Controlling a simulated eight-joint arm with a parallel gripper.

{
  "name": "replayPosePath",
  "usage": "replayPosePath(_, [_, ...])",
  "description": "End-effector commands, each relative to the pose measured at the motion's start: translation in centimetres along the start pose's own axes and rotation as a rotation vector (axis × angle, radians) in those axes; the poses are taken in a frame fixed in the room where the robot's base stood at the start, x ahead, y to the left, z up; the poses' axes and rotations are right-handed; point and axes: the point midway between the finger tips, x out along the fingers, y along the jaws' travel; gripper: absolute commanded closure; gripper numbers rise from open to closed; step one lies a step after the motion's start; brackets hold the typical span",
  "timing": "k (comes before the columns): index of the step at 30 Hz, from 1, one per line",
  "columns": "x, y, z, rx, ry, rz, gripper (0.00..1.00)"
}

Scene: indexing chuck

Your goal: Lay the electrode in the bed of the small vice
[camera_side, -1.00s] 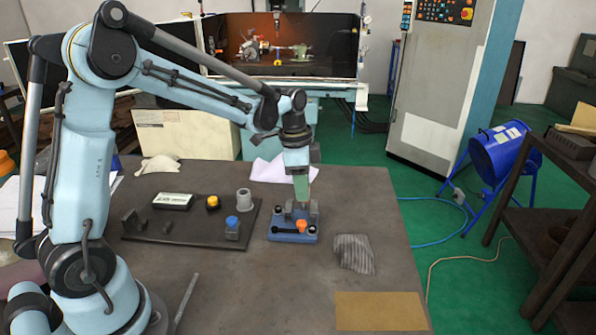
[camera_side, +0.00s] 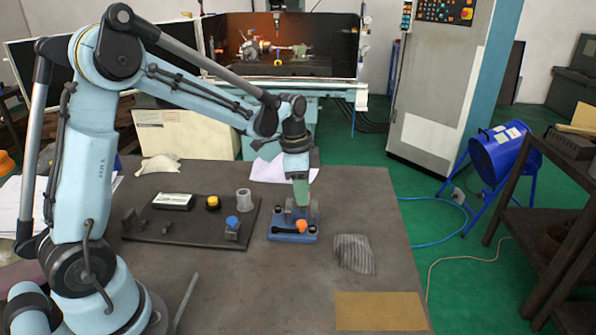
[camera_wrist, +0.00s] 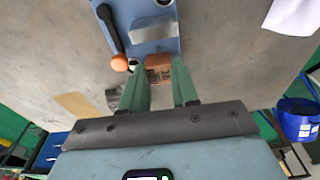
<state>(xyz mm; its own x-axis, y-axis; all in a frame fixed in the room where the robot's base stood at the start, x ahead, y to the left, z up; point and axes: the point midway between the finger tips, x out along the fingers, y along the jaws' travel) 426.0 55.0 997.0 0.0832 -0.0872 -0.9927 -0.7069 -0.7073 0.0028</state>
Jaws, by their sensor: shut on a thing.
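The small vice (camera_side: 282,236) stands on the table in the side view, with a blue base, grey jaws and an orange-knobbed lever. In the wrist view the blue vice (camera_wrist: 168,18) is at the top, with a grey jaw block across it. My gripper (camera_side: 302,205) points down at the vice, its green fingers close over the jaws. In the wrist view my gripper (camera_wrist: 161,82) is shut on the electrode (camera_wrist: 158,73), a copper-brown block with dark markings, by the vice's near edge. In the side view I cannot make out the electrode. Whether it touches the bed is unclear.
A dark fixture plate (camera_side: 180,236) left of the vice carries several small parts, including a blue-topped block (camera_side: 232,228) and a grey cup (camera_side: 244,199). A striped grey cloth (camera_side: 354,253) lies right of the vice, a tan sheet (camera_side: 380,311) at the front right. The front middle is clear.

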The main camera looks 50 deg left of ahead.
Motion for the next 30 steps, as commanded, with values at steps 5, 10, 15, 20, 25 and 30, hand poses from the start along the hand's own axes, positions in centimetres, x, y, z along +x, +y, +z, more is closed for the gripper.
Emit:
replayPosePath(5, [0.2, 0.0, 0.0, 0.0, 0.0, 0.0, 1.0])
replayPosePath(10, [0.5, 0.0, 0.0, 0.0, 0.0, 0.0, 1.0])
replayPosePath(15, [0.7, 0.0, 0.1, 0.0, 0.0, 0.0, 1.0])
replayPosePath(20, [0.9, 0.0, 0.1, 0.0, 0.0, 0.0, 1.0])
replayPosePath(25, [1.1, 0.0, 0.1, 0.0, 0.0, 0.0, 1.0])
replayPosePath(30, [1.4, 0.0, 0.1, 0.0, 0.0, 0.0, 1.0])
